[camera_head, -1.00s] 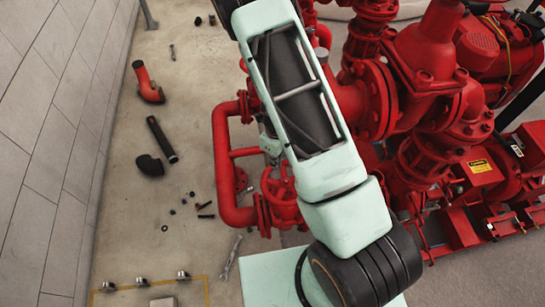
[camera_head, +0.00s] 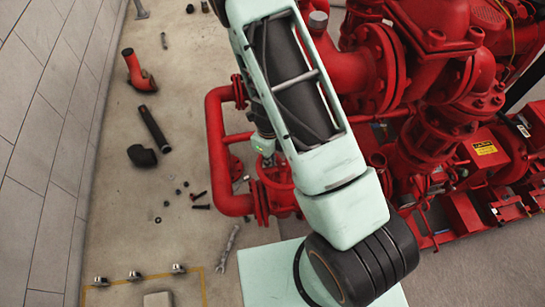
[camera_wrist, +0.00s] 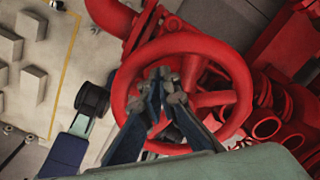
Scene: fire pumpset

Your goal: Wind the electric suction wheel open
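The red suction wheel (camera_wrist: 236,68) fills the middle of the wrist view, with its spokes and hub partly covered by my fingers. In the head view the wheel (camera_head: 276,176) shows only partly beside my arm, above the red pipework. My gripper (camera_wrist: 168,88) reaches over the near rim toward the hub and spokes. Its two dark fingers lean together and their tips look closed. I cannot tell whether the tips touch a spoke or sit between spokes. In the head view the gripper end (camera_head: 262,146) is right above the wheel, mostly hidden by my arm.
Red pump and pipes (camera_head: 380,60) crowd the right side. A red pipe bend (camera_head: 218,150) stands just left of the wheel. Loose fittings, a black pipe (camera_head: 154,129) and a wrench (camera_head: 228,247) lie on the floor. A wall (camera_head: 40,140) bounds the left.

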